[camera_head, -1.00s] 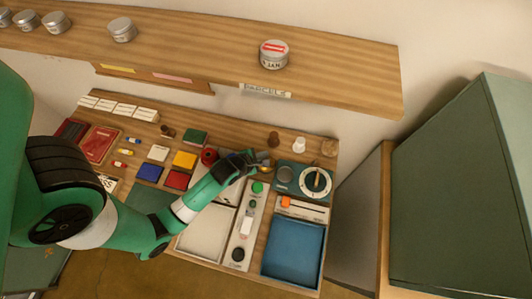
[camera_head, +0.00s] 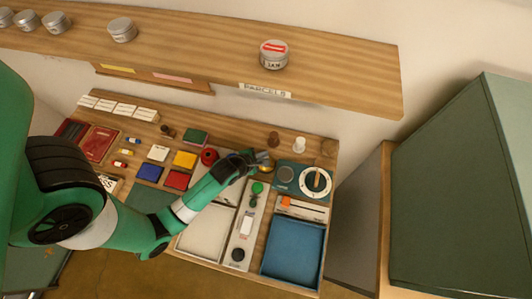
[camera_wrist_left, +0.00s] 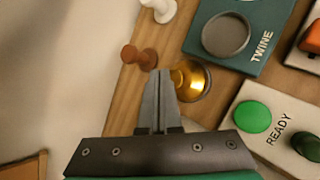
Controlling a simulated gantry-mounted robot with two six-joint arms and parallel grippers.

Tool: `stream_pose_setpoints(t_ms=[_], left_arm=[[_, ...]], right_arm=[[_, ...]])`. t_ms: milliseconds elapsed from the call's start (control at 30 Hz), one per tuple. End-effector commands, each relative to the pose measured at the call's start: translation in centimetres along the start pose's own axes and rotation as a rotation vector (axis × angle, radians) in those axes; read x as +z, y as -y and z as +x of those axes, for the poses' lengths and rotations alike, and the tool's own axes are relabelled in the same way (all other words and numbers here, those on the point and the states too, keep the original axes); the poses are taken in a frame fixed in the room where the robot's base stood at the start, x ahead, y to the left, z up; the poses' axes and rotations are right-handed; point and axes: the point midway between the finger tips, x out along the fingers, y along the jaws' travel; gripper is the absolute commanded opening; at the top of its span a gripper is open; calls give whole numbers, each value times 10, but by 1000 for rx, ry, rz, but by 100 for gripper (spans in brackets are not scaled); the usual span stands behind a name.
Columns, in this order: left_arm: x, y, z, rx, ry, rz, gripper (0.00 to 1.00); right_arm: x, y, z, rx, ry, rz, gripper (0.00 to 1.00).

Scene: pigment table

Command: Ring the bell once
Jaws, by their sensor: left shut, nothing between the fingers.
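The bell is a small golden dome (camera_wrist_left: 190,80) in the wrist view, standing on the wooden table between the brown peg and the green READY button. In the head view only a bit of the golden bell (camera_head: 266,166) shows beside my gripper. My left gripper (camera_wrist_left: 160,75) is shut and empty, its fingertips right beside the bell's left side and partly overlapping it in the picture. I cannot tell whether they touch it. In the head view my left gripper (camera_head: 258,160) reaches in from the left. My right gripper is not in view.
A brown peg (camera_wrist_left: 140,57) and a white peg (camera_wrist_left: 159,10) stand close by. A TWINE box (camera_wrist_left: 246,40) and a panel with a green READY button (camera_wrist_left: 252,117) are to the right. A blue tray (camera_head: 293,248) lies at the table's front. A shelf (camera_head: 190,50) hangs above.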

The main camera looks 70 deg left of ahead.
Motion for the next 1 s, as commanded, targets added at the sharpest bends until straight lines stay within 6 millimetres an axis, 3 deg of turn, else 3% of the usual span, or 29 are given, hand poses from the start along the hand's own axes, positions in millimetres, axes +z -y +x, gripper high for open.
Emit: stream_pose_setpoints(t_ms=[1000], left_arm=[[-7, 7, 9, 0, 0, 0, 0]], right_arm=[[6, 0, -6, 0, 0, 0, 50]])
